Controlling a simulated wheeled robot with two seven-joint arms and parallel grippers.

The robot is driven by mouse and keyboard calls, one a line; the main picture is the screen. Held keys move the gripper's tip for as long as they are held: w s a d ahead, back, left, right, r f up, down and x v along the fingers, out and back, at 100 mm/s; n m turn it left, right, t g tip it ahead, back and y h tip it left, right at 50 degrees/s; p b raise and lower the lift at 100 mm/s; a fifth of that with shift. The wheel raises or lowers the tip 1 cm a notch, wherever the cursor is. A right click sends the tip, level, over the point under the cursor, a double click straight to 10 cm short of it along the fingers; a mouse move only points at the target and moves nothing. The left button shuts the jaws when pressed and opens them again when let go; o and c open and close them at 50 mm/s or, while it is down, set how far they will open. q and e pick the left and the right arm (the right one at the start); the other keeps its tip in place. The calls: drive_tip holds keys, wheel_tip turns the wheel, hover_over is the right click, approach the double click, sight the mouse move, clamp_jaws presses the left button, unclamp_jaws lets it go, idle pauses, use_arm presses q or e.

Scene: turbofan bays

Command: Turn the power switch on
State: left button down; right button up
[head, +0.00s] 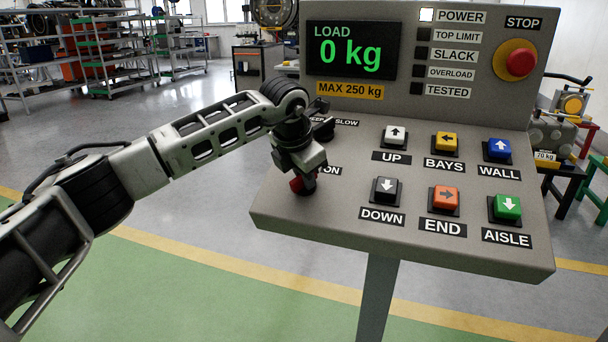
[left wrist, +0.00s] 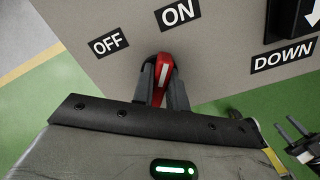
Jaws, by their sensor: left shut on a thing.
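The power switch (left wrist: 164,72) is a red knob with a white line on the grey control panel (left wrist: 110,15). In the left wrist view it stands between the two dark fingers of my left gripper (left wrist: 163,92), which is shut on it. The white line points up, more toward the ON label (left wrist: 178,13) than the OFF label (left wrist: 108,42). In the head view my left gripper (head: 306,182) hides most of the switch; only some red (head: 298,186) shows. The lamp (head: 427,15) beside POWER is lit white.
Right of my left gripper are several push buttons, the nearest being DOWN (head: 386,190) and UP (head: 395,135). A dark selector knob (head: 324,130) sits close behind the gripper. The red STOP button (head: 514,61) and the display reading 0 kg (head: 352,50) are on the upright part.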

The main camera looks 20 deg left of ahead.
use_arm(q)
drive_tip(key=shift+r, duration=0.1)
idle(0.4)
drive_tip(key=c, duration=1.4)
unclamp_jaws()
drive_tip(key=b+v, duration=0.1)
drive_tip(key=v, duration=1.5)
